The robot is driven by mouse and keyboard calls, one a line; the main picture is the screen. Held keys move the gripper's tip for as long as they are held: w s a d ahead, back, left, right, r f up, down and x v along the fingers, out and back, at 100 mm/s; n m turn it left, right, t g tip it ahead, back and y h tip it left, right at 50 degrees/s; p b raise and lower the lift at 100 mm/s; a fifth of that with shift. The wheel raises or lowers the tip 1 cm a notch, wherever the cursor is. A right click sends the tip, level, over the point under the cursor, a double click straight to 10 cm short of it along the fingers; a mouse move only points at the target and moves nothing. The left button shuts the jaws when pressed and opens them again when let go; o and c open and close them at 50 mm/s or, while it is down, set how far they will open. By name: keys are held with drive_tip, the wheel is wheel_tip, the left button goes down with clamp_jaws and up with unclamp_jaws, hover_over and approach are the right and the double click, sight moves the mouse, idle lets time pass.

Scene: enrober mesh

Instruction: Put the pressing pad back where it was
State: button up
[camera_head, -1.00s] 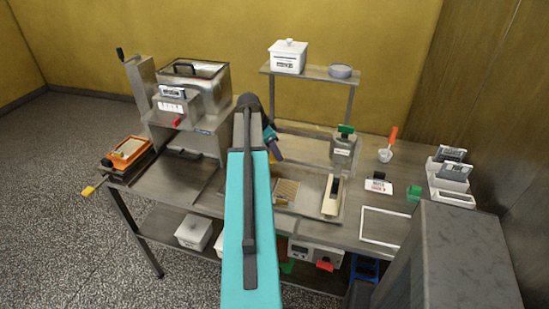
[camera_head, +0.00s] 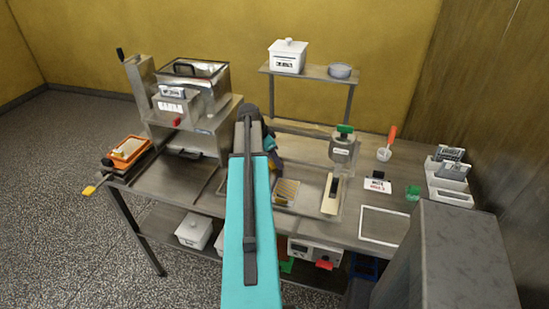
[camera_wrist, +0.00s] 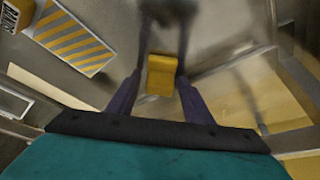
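In the wrist view a small yellow block (camera_wrist: 161,76), perhaps the pressing pad, sits between the tips of my two dark fingers. My gripper (camera_wrist: 160,80) looks shut on it, with a finger against each side. A metal surface lies beyond, with dark blurred shapes on it. In the head view my gripper (camera_head: 271,162) is over the middle of the bench and mostly hidden behind my arm. A yellow-and-grey striped plate (camera_wrist: 75,45) lies at upper left in the wrist view; it also shows in the head view (camera_head: 286,191).
A cream block with a dark strip (camera_head: 330,195) stands right of the striped plate. A metal canister with a green top (camera_head: 342,151) is behind it. A raised shelf (camera_head: 310,76) holds a white lidded box. A white frame (camera_head: 384,225) lies at the front right.

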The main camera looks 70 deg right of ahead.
drive_tip(key=shift+o, duration=0.3)
drive_tip(key=shift+r, duration=0.25)
drive_tip(key=b+v, duration=0.2)
drive_tip(key=v, duration=1)
drive_tip(key=shift+b, duration=0.4)
idle(0.5)
